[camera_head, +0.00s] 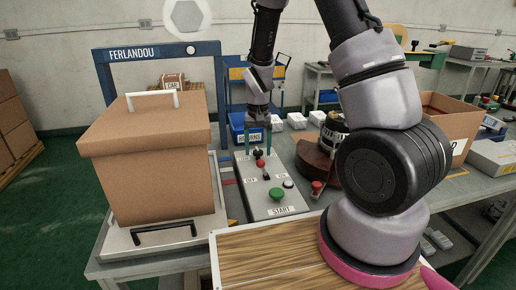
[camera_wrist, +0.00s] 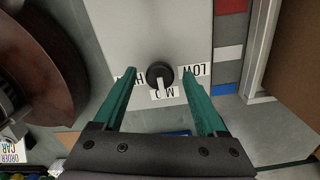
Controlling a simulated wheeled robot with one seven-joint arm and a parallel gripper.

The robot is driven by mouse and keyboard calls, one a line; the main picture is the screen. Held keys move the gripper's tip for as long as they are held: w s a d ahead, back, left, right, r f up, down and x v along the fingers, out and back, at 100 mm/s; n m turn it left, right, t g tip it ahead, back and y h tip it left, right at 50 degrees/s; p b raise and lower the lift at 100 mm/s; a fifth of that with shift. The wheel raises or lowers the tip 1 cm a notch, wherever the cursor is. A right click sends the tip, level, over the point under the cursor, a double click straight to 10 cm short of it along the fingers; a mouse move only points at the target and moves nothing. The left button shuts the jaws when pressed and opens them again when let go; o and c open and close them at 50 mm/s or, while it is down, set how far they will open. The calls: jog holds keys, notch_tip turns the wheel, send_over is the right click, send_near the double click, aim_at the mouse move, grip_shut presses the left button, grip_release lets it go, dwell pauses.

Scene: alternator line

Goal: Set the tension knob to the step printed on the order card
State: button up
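The tension knob (camera_wrist: 160,74) is a black round knob on the grey control panel (camera_wrist: 160,25). Its white pointer faces the MID label (camera_wrist: 163,94), which it partly covers. The HIGH label, partly hidden by a finger, is at its left, and the LOW label (camera_wrist: 195,70) at its right. My gripper (camera_wrist: 160,76) is open, with green fingers on either side of the knob and gaps showing. In the head view my gripper (camera_head: 257,142) is over the panel's far end.
The panel also carries a green START button (camera_head: 276,194) and red controls. A large lidded brown box (camera_head: 160,150) stands left of it. A brown round fixture (camera_head: 318,160) is close on the right. A blue bin (camera_head: 246,128) stands behind.

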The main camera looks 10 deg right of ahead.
notch_tip(320, 180, up, 11)
dwell(0.6)
notch_tip(320, 180, up, 15)
jog(key=t+y, duration=0.2)
jog(key=t, duration=0.1)
send_over(258, 151)
jog(key=s+d, duration=0.4)
jog(key=s, duration=0.4)
jog(key=s+d+r+m+t, duration=0.1)
jog(key=s+r+t, duration=0.3)
jog(key=s+r, duration=0.4)
jog(key=s+d, duration=0.1)
jog(key=s, duration=0.2)
jog(key=shift+d, duration=0.15)
